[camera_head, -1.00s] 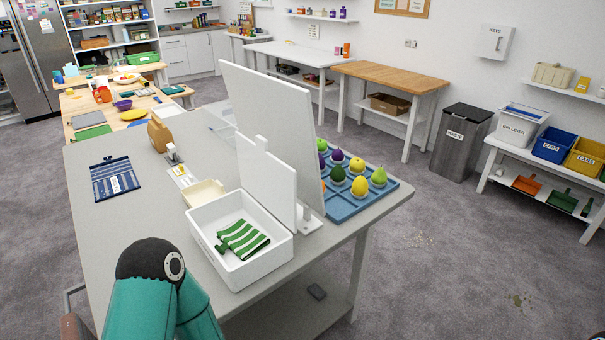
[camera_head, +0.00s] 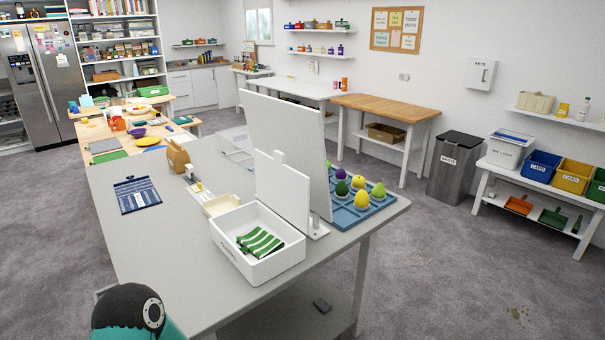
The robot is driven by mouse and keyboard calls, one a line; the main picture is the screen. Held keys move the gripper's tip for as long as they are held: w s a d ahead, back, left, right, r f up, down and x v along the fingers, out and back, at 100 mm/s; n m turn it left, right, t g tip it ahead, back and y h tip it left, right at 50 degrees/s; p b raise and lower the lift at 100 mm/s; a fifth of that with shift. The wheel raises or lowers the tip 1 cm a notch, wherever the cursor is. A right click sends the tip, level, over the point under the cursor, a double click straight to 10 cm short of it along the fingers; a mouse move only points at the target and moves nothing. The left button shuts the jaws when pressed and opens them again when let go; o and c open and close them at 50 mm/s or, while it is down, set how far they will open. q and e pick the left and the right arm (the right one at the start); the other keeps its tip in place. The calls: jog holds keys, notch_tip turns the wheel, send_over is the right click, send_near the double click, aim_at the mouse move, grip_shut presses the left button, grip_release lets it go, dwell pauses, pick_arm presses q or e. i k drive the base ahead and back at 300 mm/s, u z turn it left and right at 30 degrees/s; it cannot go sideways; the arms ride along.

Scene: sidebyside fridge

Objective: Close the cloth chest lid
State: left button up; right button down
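The cloth chest (camera_head: 262,268) is a white open-topped box near the front edge of the grey table. Its white lid (camera_head: 283,197) appears to stand upright along the box's back right side, so the chest is open. A folded green-and-white striped cloth (camera_head: 260,242) lies inside. Neither of my grippers is in view. Only a teal and black part of one of my arms shows at the bottom left, apart from the chest.
A tall white panel (camera_head: 283,130) stands behind the lid. A blue tray (camera_head: 379,212) of fruit lies right of it. The table's front left surface (camera_head: 170,270) is clear.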

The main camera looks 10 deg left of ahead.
aim_at(286, 190)
jog(key=u, duration=0.1)
jog(key=i, duration=0.9)
jog(key=z, duration=0.1)
